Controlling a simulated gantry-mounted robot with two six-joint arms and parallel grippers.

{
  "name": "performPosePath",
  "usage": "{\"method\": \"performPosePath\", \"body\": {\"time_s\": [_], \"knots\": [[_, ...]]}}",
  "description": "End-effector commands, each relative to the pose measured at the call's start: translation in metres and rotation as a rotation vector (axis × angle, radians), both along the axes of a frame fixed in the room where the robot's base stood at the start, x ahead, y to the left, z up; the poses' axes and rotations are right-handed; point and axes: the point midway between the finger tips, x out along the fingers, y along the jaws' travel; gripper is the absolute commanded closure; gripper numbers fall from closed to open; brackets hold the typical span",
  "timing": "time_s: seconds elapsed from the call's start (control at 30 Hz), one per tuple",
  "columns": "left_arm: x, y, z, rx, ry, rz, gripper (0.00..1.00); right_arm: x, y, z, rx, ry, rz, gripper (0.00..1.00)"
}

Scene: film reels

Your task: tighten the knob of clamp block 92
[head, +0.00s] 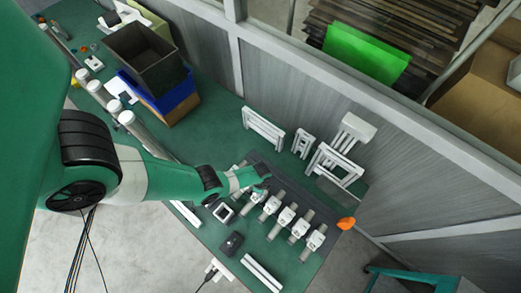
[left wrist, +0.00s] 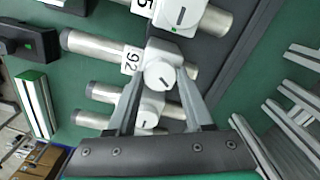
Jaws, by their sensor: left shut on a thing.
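Clamp block 92 (left wrist: 165,48) is a white block with a printed "92" label, clamped around a silver rod (left wrist: 95,47) in the left wrist view. Its round white knob (left wrist: 160,76) has a dark slot mark that runs at a slant. My left gripper (left wrist: 162,78) has one finger on each side of this knob and is shut on it. In the head view my left gripper (head: 264,176) is over the row of clamp blocks, and its hand hides part of the row. My right gripper is not in view.
Neighbouring clamp blocks (head: 286,217) with rods stand close in a row on a dark strip. An orange object (head: 346,223) lies at the right table edge. White frames (head: 263,128) stand at the back. A dark bin (head: 143,57) stands at the upper left.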

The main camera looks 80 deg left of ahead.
Motion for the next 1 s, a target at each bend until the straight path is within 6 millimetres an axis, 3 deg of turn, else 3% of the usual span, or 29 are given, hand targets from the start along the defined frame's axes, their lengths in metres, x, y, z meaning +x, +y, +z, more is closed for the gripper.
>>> {"method": "performPosePath", "body": {"time_s": [0.7,1.0], "knots": [[-0.001,-0.0003,-0.0011,0.001,0.0,-0.672,1.0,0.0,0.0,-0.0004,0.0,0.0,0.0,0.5],[-0.0012,-0.0003,-0.0012,0.001,0.0,-0.883,1.0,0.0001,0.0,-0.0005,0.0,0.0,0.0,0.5]]}}
